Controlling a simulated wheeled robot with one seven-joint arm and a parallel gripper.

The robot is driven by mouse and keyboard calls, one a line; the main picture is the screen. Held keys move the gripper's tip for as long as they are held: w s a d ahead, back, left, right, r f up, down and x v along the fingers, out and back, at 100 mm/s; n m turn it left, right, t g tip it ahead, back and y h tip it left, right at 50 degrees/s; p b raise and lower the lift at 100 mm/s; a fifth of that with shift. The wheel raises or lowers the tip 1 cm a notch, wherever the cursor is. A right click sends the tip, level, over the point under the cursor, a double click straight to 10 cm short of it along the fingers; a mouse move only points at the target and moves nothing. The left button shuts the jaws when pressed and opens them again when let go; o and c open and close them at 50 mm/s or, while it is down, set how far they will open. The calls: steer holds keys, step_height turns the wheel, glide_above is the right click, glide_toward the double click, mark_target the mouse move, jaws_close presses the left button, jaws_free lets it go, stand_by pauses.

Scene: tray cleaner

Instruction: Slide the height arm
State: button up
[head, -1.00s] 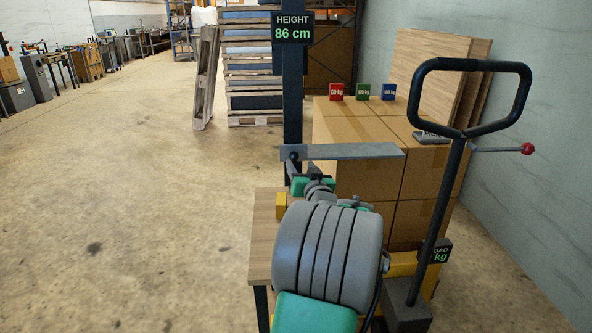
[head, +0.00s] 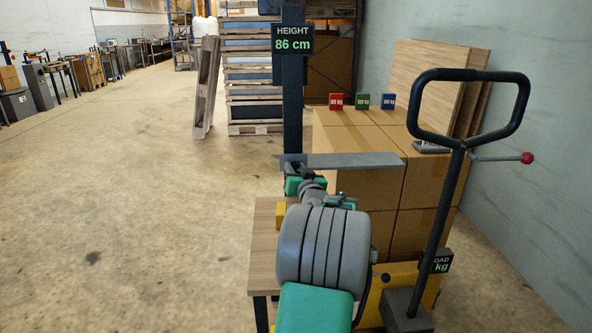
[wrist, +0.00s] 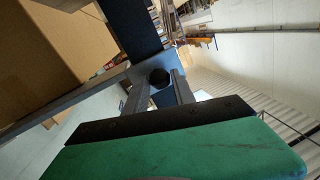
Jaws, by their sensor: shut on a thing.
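The height arm (head: 350,160) is a flat grey bar reaching right from a dark upright post (head: 293,105), over the stacked cartons. A sign (head: 292,40) on the post reads HEIGHT 86 cm. My gripper (head: 294,170) is at the bar's left end, by the post. In the wrist view my gripper's two fingers (wrist: 159,88) are shut on a dark round knob (wrist: 160,77) at the bar's base. The bar (wrist: 55,107) runs to the lower left in that view. In the head view the knob is mostly hidden by my gripper.
Cartons (head: 358,190) stand right of the post, with red (head: 336,101), green (head: 362,101) and blue (head: 388,101) blocks on top. A pallet-truck handle (head: 520,100) rises at the right. A small wooden table (head: 264,245) stands below my arm. Open floor lies left.

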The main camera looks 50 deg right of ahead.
jaws_close()
stand_by(0.8)
